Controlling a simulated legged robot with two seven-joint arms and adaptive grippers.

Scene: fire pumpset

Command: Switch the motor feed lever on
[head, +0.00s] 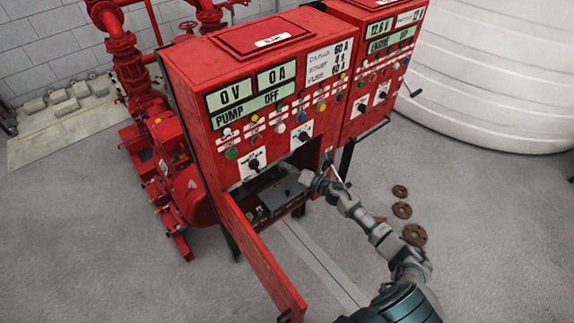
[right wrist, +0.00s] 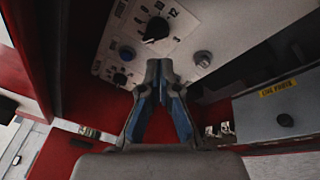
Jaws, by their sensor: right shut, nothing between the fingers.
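The left red pump cabinet (head: 200,85) shows "0 V", "0 A" and "PUMP OFF" on its displays. Its lower door (head: 262,258) hangs open. My right gripper (head: 306,178) is at the cabinet's lower opening, near its right edge. In the right wrist view its blue-padded fingers (right wrist: 158,72) are shut with nothing between them. They point toward a pale panel with a black rotary knob (right wrist: 156,29). A thin pale bar (head: 336,172) shows beside my gripper, partly hidden; I cannot tell whether it is the motor feed lever. My left gripper is not in view.
A grey box with a yellow label (right wrist: 278,88) is right of my fingers. A second red cabinet (head: 352,60) adjoins the first, with a side lever (head: 413,88). Red pipework (head: 125,65) stands left. Brown rings (head: 402,210) lie on the open floor at right.

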